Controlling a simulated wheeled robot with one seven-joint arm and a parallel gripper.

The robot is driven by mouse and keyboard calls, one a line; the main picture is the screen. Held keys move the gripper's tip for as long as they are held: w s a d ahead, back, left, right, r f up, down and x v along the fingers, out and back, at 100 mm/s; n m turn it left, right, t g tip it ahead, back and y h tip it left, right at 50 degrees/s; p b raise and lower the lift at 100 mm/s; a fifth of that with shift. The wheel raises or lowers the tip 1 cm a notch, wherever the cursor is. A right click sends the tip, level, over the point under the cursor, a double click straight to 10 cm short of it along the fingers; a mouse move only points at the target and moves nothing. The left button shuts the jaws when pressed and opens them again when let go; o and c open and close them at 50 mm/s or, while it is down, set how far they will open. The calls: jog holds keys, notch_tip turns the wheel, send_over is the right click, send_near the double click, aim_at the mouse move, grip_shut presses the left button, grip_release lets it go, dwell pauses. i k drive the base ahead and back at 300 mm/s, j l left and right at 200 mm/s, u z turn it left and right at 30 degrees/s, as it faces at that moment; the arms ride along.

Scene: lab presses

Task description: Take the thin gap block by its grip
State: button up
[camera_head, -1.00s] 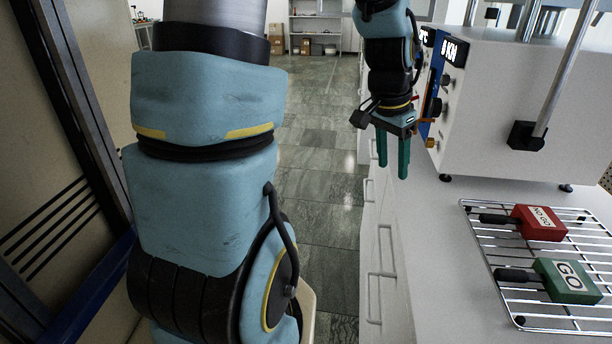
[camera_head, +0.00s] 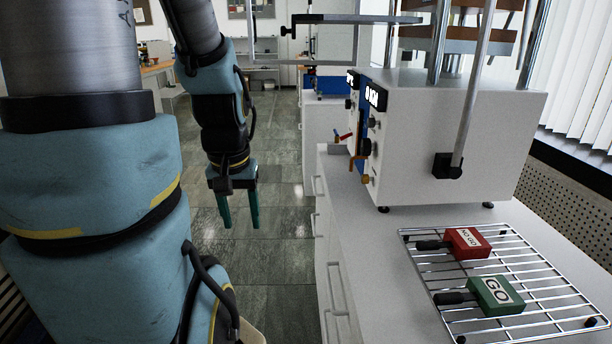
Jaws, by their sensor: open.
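Two gap blocks lie on a wire rack (camera_head: 545,292) on the bench at the lower right. One is a red block (camera_head: 467,243) labelled NO GO with a dark grip (camera_head: 432,244) pointing left. The other is a green block (camera_head: 496,295) labelled GO with a dark grip (camera_head: 453,298), also pointing left, nearer to me. I cannot tell from this view which block is thinner. My gripper (camera_head: 241,218) has two green fingers pointing down, apart and empty. It hangs over the floor, left of the bench and well away from both blocks.
A white press (camera_head: 445,135) with knobs and steel columns stands on the bench (camera_head: 375,255) behind the rack. Drawers with handles (camera_head: 337,288) face the aisle. The floor (camera_head: 285,245) left of the bench looks clear. A window blind is at upper right.

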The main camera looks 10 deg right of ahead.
aim_at(495, 295)
jog(key=i+j+z, duration=0.1)
jog(key=j+z, duration=0.6)
jog(key=i+j+z, duration=0.1)
jog(key=j+z, duration=0.3)
